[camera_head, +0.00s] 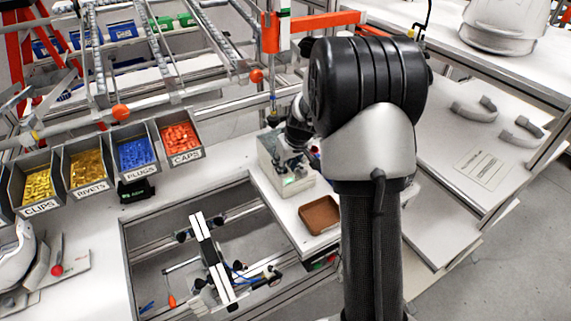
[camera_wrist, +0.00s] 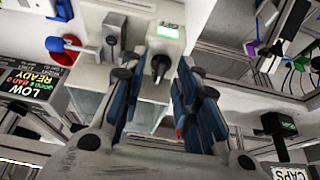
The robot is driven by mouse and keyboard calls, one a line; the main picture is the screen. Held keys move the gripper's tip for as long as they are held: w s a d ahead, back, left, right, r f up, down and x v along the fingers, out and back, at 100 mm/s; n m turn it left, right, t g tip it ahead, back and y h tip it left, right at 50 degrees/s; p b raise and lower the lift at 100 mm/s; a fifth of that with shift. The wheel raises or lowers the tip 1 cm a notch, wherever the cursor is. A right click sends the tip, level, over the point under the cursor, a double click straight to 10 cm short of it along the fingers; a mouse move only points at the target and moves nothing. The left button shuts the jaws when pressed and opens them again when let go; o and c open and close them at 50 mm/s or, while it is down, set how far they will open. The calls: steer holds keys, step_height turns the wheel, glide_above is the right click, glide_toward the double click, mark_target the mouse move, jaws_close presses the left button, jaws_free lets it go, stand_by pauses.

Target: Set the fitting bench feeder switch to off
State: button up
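The feeder switch looks to be the small black knob (camera_wrist: 160,66) on a pale grey box (camera_head: 270,158), below a lit green display (camera_wrist: 168,32) in the wrist view. Its handle stands roughly upright in that picture; its position labels cannot be read. My gripper (camera_wrist: 156,70) is open, with one blue-and-black finger on each side of the knob. Gaps show between the fingers and the knob, and I cannot tell how near they are in depth. In the head view my arm hides the knob and most of my gripper.
Bins of clips, rivets, plugs (camera_head: 136,154) and caps (camera_head: 181,142) line the bench at left. A brown tray (camera_head: 319,215) lies in front of the box. A red-and-blue round part (camera_wrist: 63,52) and a grey lever (camera_wrist: 112,35) are left of the knob in the wrist view.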

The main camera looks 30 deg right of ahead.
jaws_close()
